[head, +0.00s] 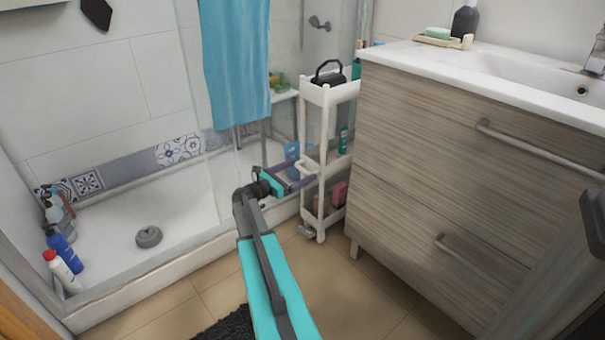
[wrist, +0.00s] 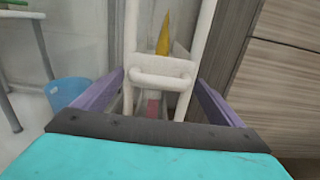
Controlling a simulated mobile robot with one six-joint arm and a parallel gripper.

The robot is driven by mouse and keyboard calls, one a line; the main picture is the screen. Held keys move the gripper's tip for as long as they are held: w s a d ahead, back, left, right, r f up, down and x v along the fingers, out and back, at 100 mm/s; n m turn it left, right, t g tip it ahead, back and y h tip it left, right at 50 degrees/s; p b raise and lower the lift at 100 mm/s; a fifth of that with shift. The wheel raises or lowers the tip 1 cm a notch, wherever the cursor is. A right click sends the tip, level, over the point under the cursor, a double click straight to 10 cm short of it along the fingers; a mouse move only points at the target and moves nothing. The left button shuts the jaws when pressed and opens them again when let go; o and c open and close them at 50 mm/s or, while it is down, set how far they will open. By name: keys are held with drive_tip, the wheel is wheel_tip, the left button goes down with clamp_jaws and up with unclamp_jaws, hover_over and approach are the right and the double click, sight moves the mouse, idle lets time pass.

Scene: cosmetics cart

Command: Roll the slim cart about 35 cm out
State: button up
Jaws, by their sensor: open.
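The slim white cart (head: 322,158) stands upright on its casters in the narrow gap between the shower and the wooden vanity. It has several tiers with bottles and other items in them. In the wrist view its white bar handle (wrist: 162,78) is in the middle, on the cart's narrow end. My gripper (head: 301,175) is in front of that end at about middle height. It is open, with one purple finger on each side of the handle in the wrist view. I cannot tell whether the fingertips reach past the handle or touch the cart.
The wood-grain vanity (head: 440,165) stands close on the cart's right. The shower tray edge (head: 180,262) and a stool (head: 285,96) are on its left. Beige floor (head: 350,290) is clear in front; a dark mat (head: 230,327) lies near me.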

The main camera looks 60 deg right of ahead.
drive_tip(key=shift+x, duration=1)
drive_tip(key=shift+c, duration=0.5)
drive_tip(key=c, duration=1.1)
drive_tip(key=shift+a, duration=0.2)
